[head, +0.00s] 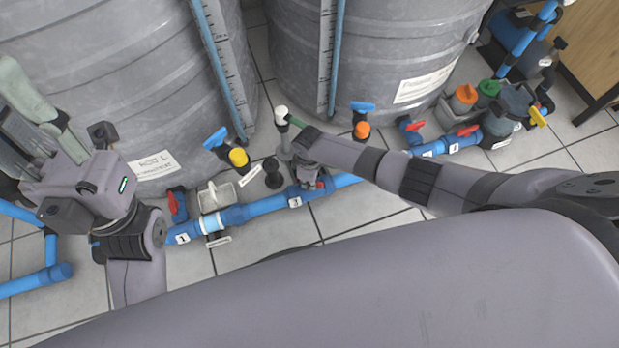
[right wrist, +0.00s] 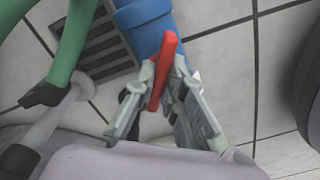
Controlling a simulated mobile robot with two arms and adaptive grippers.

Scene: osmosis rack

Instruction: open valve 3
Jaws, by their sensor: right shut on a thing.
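Valve 3 sits on the blue floor pipe, with a white label "3" (head: 295,202) on the pipe beside it. Its red handle (right wrist: 163,70) stands between the fingers of my right gripper (right wrist: 160,95) in the right wrist view, and the jaws are shut on it. In the head view my right gripper (head: 308,178) reaches down over the valve and hides most of it; only a bit of red shows. The handle's exact angle to the pipe is hard to tell. My left gripper (head: 28,125) is raised at the left edge, away from the valve; its finger gap is unclear.
Valve 1's red handle (head: 178,205) is left along the pipe. Two grey tanks (head: 130,80) (head: 375,45) stand behind. A green hose (right wrist: 75,40) runs close to my right gripper. More red-handled valves (head: 467,130) lie at right. Tiled floor (head: 370,215) is open in front.

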